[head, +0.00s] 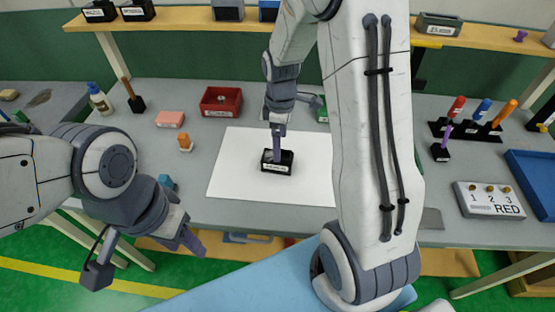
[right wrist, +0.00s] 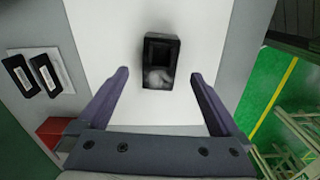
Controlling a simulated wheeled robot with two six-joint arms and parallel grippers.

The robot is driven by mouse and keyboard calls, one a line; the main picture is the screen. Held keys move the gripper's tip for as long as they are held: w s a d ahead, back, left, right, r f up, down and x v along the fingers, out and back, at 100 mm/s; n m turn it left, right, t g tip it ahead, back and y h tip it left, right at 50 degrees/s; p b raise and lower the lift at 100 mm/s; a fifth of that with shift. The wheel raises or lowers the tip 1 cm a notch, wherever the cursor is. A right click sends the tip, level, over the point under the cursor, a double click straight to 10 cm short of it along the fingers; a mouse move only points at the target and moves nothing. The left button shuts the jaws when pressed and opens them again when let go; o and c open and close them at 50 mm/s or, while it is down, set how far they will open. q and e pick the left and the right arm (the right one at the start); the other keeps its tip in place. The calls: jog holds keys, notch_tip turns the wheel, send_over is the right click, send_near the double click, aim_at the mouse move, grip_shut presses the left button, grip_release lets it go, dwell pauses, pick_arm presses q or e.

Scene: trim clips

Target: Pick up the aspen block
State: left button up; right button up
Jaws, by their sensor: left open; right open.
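No label that I can read says aspen, so I cannot tell for sure which thing is the aspen block. A black labelled block (head: 277,163) sits on the white sheet (head: 235,160) at the table's middle. In the right wrist view this black block (right wrist: 161,52) shows a dark recess and a pale grey patch at its near end. My right gripper (head: 278,133) is open above it, pointing down. In the right wrist view the right gripper's fingers (right wrist: 160,75) stand apart, one on each side of the block. My left gripper (head: 190,242) is open and empty off the table's front edge.
A red bin (head: 221,101), a pink block (head: 170,119) and a glue bottle (head: 99,98) stand left of the sheet. A pen rack (head: 466,131), a numbered box (head: 489,200) and a blue tray (head: 533,180) are at the right. Black labelled boxes (head: 137,11) stand on the shelf.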

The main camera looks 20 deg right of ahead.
aim_at(268, 165)
jog(key=shift+d+f+p, duration=0.1)
jog(key=shift+f+p, duration=0.6)
jog(key=shift+f, duration=2.25)
jog(key=c, duration=1.5)
jog(key=shift+r, duration=0.2)
